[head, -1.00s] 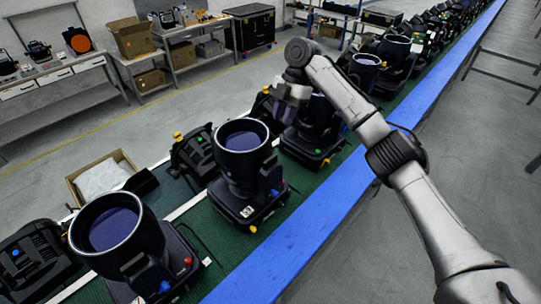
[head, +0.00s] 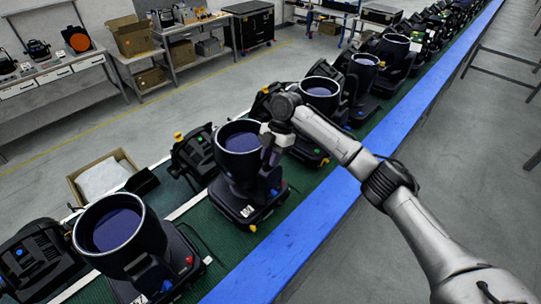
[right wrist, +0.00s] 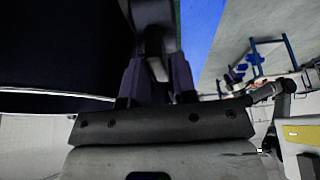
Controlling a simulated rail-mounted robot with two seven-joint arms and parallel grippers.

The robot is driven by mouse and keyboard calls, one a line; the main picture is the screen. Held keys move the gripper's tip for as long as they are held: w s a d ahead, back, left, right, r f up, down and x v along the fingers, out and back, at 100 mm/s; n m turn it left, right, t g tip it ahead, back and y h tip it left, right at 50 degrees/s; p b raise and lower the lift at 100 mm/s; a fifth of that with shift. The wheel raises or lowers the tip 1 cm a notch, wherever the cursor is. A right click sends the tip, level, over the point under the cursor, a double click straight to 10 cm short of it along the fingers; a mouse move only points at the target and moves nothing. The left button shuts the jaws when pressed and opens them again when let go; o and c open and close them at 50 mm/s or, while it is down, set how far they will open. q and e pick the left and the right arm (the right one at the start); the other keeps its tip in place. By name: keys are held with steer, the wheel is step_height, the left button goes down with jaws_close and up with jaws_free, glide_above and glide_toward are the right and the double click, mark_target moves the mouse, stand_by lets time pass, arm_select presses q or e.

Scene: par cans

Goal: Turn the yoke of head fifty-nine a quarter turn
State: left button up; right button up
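Several black par-can heads stand in a row along the green conveyor. No number is readable, so I cannot tell by label which is fifty-nine. My right gripper (head: 271,150) points down at the right side of the second head from the front (head: 240,150), by its yoke arm (head: 270,177). In the right wrist view, the fingers (right wrist: 156,80) stand apart, one on each side of a grey-black upright part that looks like the yoke arm (right wrist: 154,42). Firm contact cannot be made out. The head's dark can (right wrist: 50,50) fills the left there. My left gripper is not in view.
The front head (head: 118,230) stands close to the left, and another head (head: 320,95) stands just behind my gripper. A blue rail (head: 290,250) edges the conveyor (head: 205,225). An open cardboard box (head: 102,178) sits on the far side. The floor at right is mostly clear.

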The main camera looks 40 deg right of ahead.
steer(key=shift+f, duration=0.1)
steer(key=shift+c, duration=0.3)
steer(key=c, duration=0.3)
jaws_close()
